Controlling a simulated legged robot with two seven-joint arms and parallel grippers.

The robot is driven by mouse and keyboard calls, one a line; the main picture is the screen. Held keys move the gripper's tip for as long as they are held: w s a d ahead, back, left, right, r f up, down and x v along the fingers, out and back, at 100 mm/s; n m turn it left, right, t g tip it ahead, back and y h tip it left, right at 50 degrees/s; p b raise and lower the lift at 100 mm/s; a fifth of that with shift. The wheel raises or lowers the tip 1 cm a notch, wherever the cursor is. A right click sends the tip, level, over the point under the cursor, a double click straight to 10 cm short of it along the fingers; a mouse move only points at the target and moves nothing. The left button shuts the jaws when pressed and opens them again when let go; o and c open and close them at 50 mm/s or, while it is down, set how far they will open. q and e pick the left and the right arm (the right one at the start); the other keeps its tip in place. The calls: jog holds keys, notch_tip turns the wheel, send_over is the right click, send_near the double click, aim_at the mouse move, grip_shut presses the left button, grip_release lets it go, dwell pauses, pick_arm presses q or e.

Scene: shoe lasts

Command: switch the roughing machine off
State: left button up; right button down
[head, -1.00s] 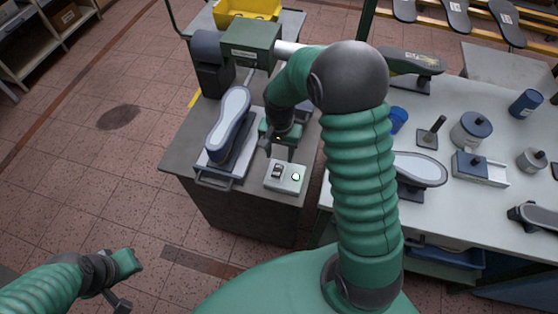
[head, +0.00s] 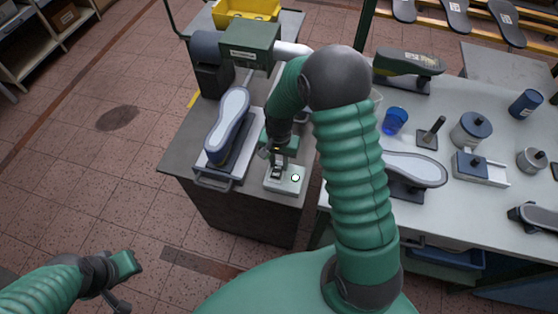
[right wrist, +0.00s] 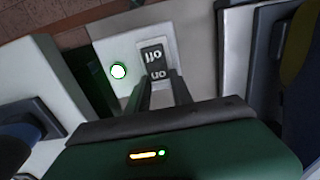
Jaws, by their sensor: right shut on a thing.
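The roughing machine (head: 250,42) stands at the back of the grey bench, with a green housing and a dark motor. Its pale control box (head: 285,181) sits at the bench front, with a lit round lamp (head: 295,178) and a dark rocker switch. In the right wrist view the switch (right wrist: 154,58) bears OFF and ON lettering, upside down, and the lamp (right wrist: 118,71) glows white with a green rim. My right gripper (head: 275,168) is at the switch, shut on it; its fingers hide the lower part. My left gripper (head: 124,270) is empty-looking at lower left, away from the machine.
A shoe last (head: 229,122) lies sole up on a stand left of the control box. The white table (head: 450,215) on the right carries a blue cup (head: 395,121), lasts and tins. Open tiled floor lies left of the bench.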

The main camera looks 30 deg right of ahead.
jog(key=shift+s+a+r+t+h+b, duration=0.1)
jog(key=shift+s+a+t+h+b, duration=0.1)
jog(key=shift+t+h+b, duration=0.3)
jog(key=shift+s+a+t+h+b, duration=0.1)
jog(key=shift+a+t+h+b, duration=0.1)
jog(key=shift+t+h+b, duration=0.3)
jog(key=shift+s+a+r+h, duration=0.1)
jog(key=shift+s+h, duration=0.05)
jog(key=shift+h, duration=0.35)
jog(key=shift+r+t+h, duration=0.15)
jog(key=shift+t+h, duration=0.15)
jog(key=shift+t, duration=0.2)
jog(key=c, duration=1.1)
grip_release()
